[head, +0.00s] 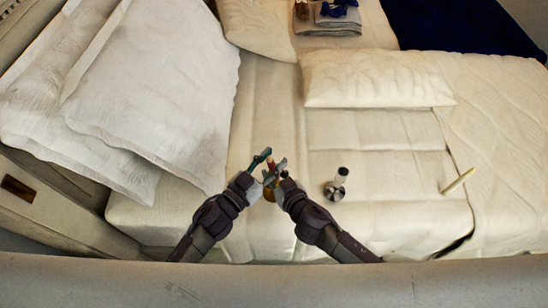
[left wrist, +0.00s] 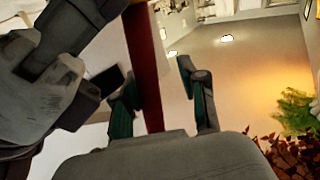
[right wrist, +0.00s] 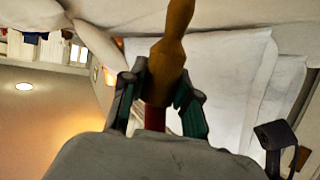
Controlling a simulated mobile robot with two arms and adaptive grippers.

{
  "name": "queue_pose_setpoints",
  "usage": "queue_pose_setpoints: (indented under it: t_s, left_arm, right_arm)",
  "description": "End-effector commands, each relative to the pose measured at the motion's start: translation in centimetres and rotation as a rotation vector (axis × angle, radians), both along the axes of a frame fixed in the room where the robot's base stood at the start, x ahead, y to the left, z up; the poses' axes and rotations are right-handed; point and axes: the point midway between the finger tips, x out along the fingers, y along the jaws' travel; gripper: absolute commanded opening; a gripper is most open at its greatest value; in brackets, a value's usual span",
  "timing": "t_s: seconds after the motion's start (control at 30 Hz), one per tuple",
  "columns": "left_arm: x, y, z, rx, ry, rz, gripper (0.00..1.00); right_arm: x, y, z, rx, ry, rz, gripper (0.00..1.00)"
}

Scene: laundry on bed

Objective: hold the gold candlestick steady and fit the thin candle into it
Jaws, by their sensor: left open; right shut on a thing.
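The gold candlestick (right wrist: 172,45) is between the fingers of my right gripper (right wrist: 160,80), which is shut on it. In the head view the gold candlestick (head: 269,192) shows low between my two hands, partly covered. A red candle (left wrist: 142,70) passes between the spread fingers of my left gripper (left wrist: 157,72), which is open around it. In the right wrist view the red candle (right wrist: 155,118) is in line with the candlestick; whether it is fully seated is hidden. In the head view my left gripper (head: 263,160) is beside my right gripper (head: 276,173).
A dark and silver holder (head: 334,191) with a pale, dark-topped piece (head: 341,174) stands to the right on the bed. A pale yellow stick (head: 458,181) slants farther right. Large pillows (head: 150,80) lie left. The sheet (head: 395,205) between holder and stick is clear.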

Motion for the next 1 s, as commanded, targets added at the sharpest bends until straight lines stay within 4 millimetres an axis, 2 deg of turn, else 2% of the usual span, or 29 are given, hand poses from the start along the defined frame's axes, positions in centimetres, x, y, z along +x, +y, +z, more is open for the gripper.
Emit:
queue_pose_setpoints:
  t_s: [0.3, 0.5, 0.7, 1.0]
  left_arm:
    - [-5.1, 4.2, 0.0, 0.001, 0.002, -0.001, 0.42]
    - [-7.6, 6.3, 0.0, 0.001, 0.001, -0.001, 0.42]
    - [-8.6, 7.1, 0.1, -0.001, -0.002, -0.002, 0.42]
    - [-8.6, 7.1, 0.2, -0.001, -0.002, -0.001, 0.42]
  right_arm:
    - [0.0, -0.1, -0.1, -0.004, 0.0, -0.002, 0.0]
    - [0.0, -0.1, -0.1, -0.004, 0.0, -0.002, 0.0]
    - [0.0, -0.1, -0.1, -0.004, 0.001, -0.002, 0.0]
    - [0.0, -0.1, -0.1, -0.004, 0.001, -0.002, 0.0]
